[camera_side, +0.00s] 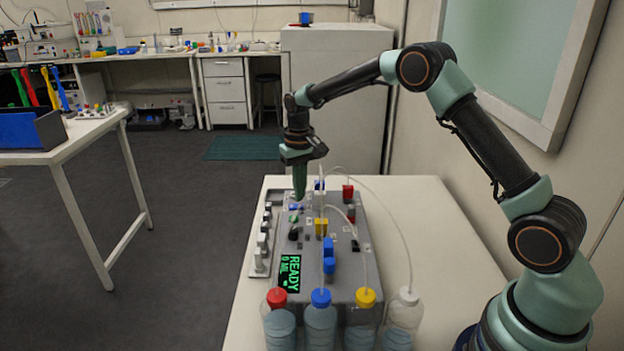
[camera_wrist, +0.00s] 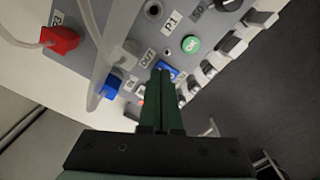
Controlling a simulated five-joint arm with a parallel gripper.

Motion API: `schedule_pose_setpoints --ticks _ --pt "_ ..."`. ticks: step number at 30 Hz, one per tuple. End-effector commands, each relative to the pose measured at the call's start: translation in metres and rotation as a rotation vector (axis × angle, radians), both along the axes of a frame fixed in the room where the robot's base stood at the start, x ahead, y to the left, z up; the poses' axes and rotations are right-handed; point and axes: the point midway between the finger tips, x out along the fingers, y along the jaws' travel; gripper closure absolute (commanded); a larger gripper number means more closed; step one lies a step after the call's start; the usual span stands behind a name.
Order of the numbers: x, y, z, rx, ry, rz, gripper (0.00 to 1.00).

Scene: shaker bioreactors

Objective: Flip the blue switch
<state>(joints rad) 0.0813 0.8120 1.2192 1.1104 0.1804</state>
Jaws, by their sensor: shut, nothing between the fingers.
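The blue switch (camera_wrist: 169,66) is a small blue patch on the grey panel in the wrist view, partly hidden behind my fingertips. In the side view a small blue spot (camera_side: 294,207) shows on the panel just below my fingertips. My gripper (camera_side: 299,198) points down over the far left part of the grey device (camera_side: 345,268). Its two green fingers (camera_wrist: 162,76) are shut together with nothing between them. Their tips are at or just above the switch; I cannot tell whether they touch it. A round green button (camera_wrist: 191,44) lies beside the switch.
Clear tubes rise from blue (camera_wrist: 111,86) and red (camera_wrist: 62,40) connectors near my fingers. A row of grey and white knobs (camera_side: 262,240) lines the device's left side. Several capped bottles (camera_side: 320,325) stand in front. The table's right side (camera_side: 440,240) is clear.

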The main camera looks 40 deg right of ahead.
Motion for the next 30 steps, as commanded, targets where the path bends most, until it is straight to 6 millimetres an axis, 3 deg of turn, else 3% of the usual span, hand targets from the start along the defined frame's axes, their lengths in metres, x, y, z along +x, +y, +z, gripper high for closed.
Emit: schedule_pose_setpoints --ticks 30 --pt "0.0 0.0 -0.014 0.0 0.001 0.0 1.0"
